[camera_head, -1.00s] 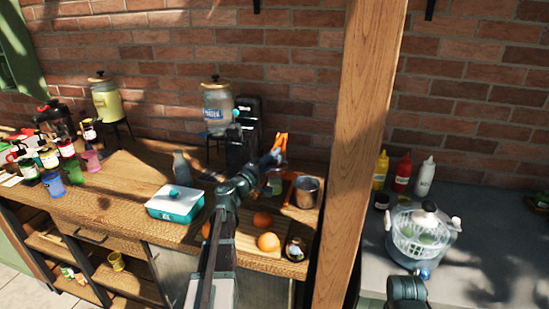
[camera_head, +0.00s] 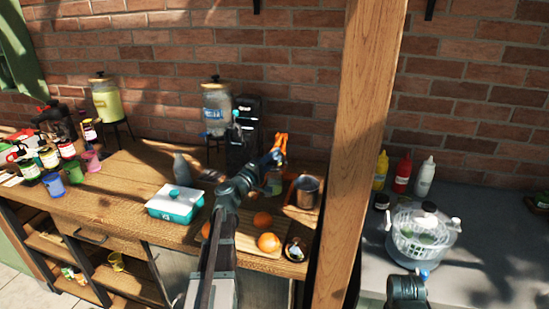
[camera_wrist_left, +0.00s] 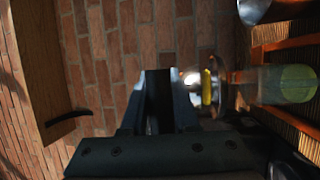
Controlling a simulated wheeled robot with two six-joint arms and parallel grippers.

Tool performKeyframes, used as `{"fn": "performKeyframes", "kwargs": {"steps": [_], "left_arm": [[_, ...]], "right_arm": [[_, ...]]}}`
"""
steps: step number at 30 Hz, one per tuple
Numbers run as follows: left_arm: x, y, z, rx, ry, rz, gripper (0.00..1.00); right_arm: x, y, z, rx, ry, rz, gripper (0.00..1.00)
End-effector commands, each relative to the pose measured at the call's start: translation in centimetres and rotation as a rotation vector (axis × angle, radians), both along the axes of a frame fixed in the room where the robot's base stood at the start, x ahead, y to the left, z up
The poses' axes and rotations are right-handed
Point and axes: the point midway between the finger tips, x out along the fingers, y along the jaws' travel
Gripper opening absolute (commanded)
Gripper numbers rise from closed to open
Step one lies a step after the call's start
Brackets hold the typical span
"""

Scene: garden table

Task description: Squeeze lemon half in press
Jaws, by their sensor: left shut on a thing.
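My left arm reaches over the wooden counter in the head view. Its gripper (camera_head: 279,146), with an orange part at its end, is above the back of the cutting board. In the left wrist view the gripper (camera_wrist_left: 160,98) is shut on a dark part that looks like the press handle. A small yellow piece, perhaps the lemon half (camera_wrist_left: 207,87), shows by bright metal beside the fingers. A glass (camera_wrist_left: 285,84) with yellow-green in it is farther right, and also shows below the gripper in the head view (camera_head: 274,184). The press body is mostly hidden.
Oranges (camera_head: 268,242) lie on the board. A metal pot (camera_head: 306,191) stands in an orange tray to the right. A teal box (camera_head: 175,206) and a grey bottle (camera_head: 181,168) are left. A wooden post (camera_head: 358,150) separates the grey counter with a salad spinner (camera_head: 424,236).

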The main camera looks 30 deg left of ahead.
Motion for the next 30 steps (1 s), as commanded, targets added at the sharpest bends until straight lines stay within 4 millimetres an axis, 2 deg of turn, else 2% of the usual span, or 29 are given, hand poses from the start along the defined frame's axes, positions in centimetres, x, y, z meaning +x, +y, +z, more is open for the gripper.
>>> {"fn": "performKeyframes", "kwargs": {"steps": [5,8,20,30], "left_arm": [[0.1,0.0,1.2,-0.007,0.033,-0.002,0.0],[0.2,0.0,2.1,-0.015,0.072,-0.003,0.0],[1.5,0.4,6.6,-0.076,0.326,-0.003,0.0],[3.6,0.9,9.9,-0.133,0.565,-0.002,0.0]], "right_arm": [[0.0,0.0,1.8,0.0,0.0,0.0,0.5],[0.0,0.0,3.6,0.0,0.0,0.0,0.5],[0.0,0.0,13.4,0.0,0.0,0.001,0.5],[0.0,0.0,21.4,0.001,0.0,-0.004,0.5]]}}
